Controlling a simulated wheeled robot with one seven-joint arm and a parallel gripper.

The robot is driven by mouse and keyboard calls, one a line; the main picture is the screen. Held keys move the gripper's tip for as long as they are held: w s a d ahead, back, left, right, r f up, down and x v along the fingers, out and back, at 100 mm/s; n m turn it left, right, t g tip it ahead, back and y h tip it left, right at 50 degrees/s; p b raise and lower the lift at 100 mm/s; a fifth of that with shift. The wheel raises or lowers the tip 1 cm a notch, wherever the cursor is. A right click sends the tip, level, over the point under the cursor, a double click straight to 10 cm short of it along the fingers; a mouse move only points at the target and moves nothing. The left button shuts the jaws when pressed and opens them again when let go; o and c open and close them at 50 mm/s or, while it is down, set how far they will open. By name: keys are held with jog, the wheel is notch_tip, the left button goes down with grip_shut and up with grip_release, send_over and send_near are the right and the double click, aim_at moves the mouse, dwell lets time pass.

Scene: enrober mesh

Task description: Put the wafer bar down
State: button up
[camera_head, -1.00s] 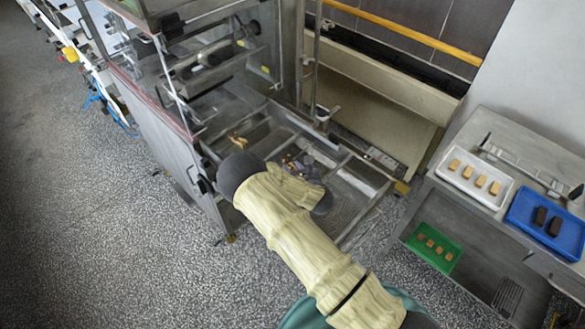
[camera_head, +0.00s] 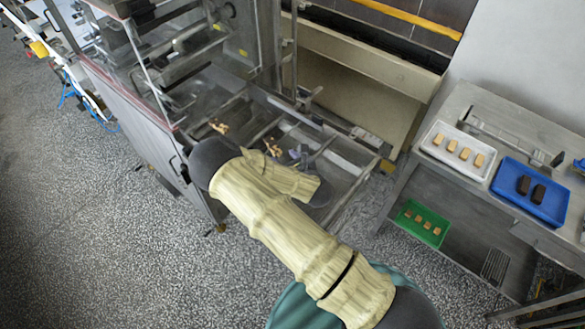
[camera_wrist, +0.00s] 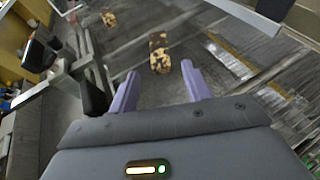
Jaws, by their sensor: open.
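A wafer bar (camera_wrist: 159,52), mottled brown and cream, lies on the machine's mesh in the wrist view, just beyond my fingertips. My gripper (camera_wrist: 162,83) is open, with its two purple fingers apart and nothing visible between them. The bar stands apart from both fingers in the picture. A second mottled bar (camera_wrist: 108,18) lies farther off at the upper left. In the head view, tan pieces, one of them at the left (camera_head: 219,128), show on the machine bed.
At the right, a steel table (camera_head: 470,100) holds a white tray (camera_head: 434,150) with several tan bars and a blue tray (camera_head: 504,184) with two dark bars. A green tray (camera_head: 411,231) sits on the lower shelf. Machine frame rails surround the bed.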

jog(key=b+v, duration=0.1)
jog(key=v, duration=0.5)
jog(key=shift+w, duration=0.1)
dwell(0.6)
jog(key=shift+w+d+m+h, duration=0.1)
jog(key=shift+d+m+h, duration=0.2)
jog(key=shift+m, duration=0.3)
jog(key=d+m+h, duration=0.1)
jog(key=d+m, duration=0.1)
jog(key=m, duration=0.2)
jog(key=w+d+r+m+h, duration=0.1)
jog(key=d+m+h, duration=0.1)
jog(key=m, duration=0.1)
jog(key=d+m+h, duration=0.1)
jog(key=d+m, duration=0.2)
jog(key=m, duration=0.1)
jog(key=shift+w+r+m, duration=0.15)
jog(key=shift+r+m, duration=0.05)
jog(key=shift+m, duration=0.1)
jog(key=s+d+r+m+g+h, duration=0.1)
jog(key=s+d+r+m+g, duration=0.3)
jog(key=m, duration=1)
jog(key=s+d+r+m+g+h, duration=0.1)
jog(key=s+d+r+m+g, duration=0.3)
jog(key=s+r+m, duration=0.7)
jog(key=s+m+g, duration=0.1)
jog(key=s+m, duration=0.2)
jog(key=m, duration=0.1)
jog(key=shift+d, duration=0.4)
